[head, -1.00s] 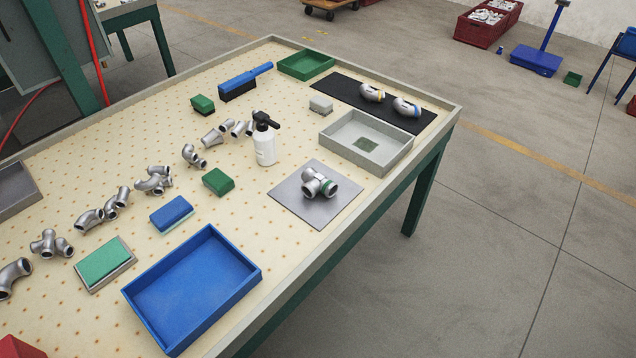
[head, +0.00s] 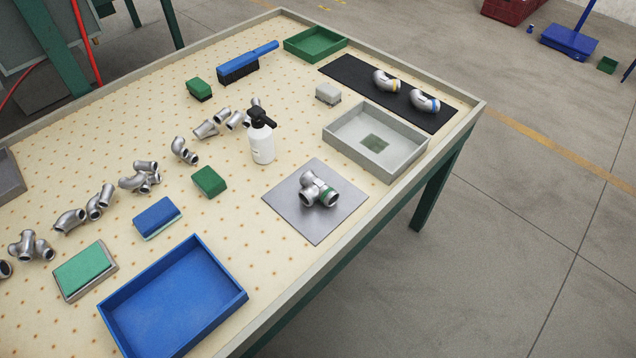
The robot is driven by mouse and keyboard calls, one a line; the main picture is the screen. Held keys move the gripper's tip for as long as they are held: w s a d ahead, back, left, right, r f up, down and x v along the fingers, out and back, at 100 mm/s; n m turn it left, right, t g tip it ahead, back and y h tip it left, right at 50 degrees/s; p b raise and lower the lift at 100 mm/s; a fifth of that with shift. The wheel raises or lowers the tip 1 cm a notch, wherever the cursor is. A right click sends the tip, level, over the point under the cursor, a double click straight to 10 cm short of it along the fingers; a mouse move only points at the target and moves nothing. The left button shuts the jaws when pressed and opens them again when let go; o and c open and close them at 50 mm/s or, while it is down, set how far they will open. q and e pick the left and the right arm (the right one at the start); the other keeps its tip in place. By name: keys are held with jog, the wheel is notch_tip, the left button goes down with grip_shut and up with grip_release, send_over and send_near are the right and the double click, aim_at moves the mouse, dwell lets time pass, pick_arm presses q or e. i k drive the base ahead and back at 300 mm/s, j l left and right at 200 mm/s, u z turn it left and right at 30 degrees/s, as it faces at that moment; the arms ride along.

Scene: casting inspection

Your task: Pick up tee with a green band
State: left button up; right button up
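The tee with a green band (head: 318,190) is a silvery pipe fitting with a green ring near its right-hand opening. It lies on a square grey metal plate (head: 293,219) near the table's right edge, with clear plate around it. Neither of my grippers shows in the head view.
A blue tray (head: 176,303) stands front left of the plate, and a grey tray (head: 408,157) behind it at right. A white spray bottle (head: 262,146) and a green block (head: 209,181) stand left of the plate. Two banded elbows (head: 424,103) lie on a black mat (head: 349,72).

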aim_at(315, 189)
jog(key=l+u, duration=0.2)
jog(key=l, duration=0.45)
jog(key=k+l+u, duration=0.15)
jog(key=l, duration=0.5)
